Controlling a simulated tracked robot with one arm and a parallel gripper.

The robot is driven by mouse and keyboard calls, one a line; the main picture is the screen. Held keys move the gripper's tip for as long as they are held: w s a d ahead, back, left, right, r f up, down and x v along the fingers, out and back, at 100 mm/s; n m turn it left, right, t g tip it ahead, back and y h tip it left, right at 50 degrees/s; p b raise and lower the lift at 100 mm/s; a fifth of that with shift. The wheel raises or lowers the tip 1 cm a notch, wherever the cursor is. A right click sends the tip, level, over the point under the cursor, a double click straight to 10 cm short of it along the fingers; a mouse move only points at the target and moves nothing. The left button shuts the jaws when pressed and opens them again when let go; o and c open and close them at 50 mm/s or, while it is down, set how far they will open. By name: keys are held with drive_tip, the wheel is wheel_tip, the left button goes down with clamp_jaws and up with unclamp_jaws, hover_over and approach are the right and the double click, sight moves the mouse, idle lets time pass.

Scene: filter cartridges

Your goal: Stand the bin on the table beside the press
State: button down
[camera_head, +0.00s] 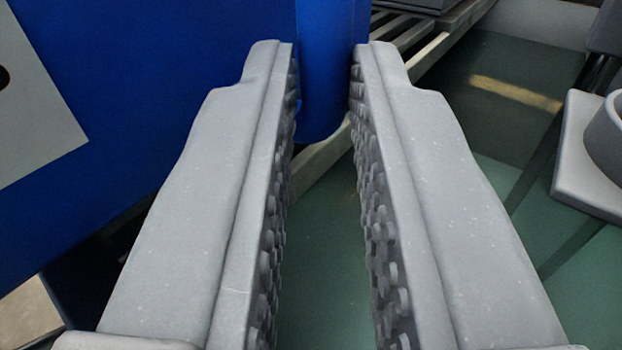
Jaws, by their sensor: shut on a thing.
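My gripper (323,58) reaches forward, its two grey fingers with studded inner faces standing either side of a rounded blue upright part (325,95). The fingertips are shut on this part, which looks like the grip of the blue bin (180,50). The bin's large flat blue side fills the upper left, with a pale grey panel on it at the far left. Its top and most of its base are out of view. I cannot pick out the press for certain.
A grey square block with a round collar (590,150) is at the right edge. A slatted grey rack (425,30) runs across the top behind the blue part. A smooth dark green surface (490,290) lies below and to the right, mostly bare.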

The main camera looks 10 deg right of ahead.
drive_tip(key=shift+f, duration=0.8)
drive_tip(key=c, duration=1.4)
unclamp_jaws()
drive_tip(key=shift+c, duration=0.2)
drive_tip(key=shift+s, duration=0.1)
drive_tip(key=p+v, duration=0.2)
drive_tip(key=v, duration=1)
drive_tip(key=shift+r, duration=0.15)
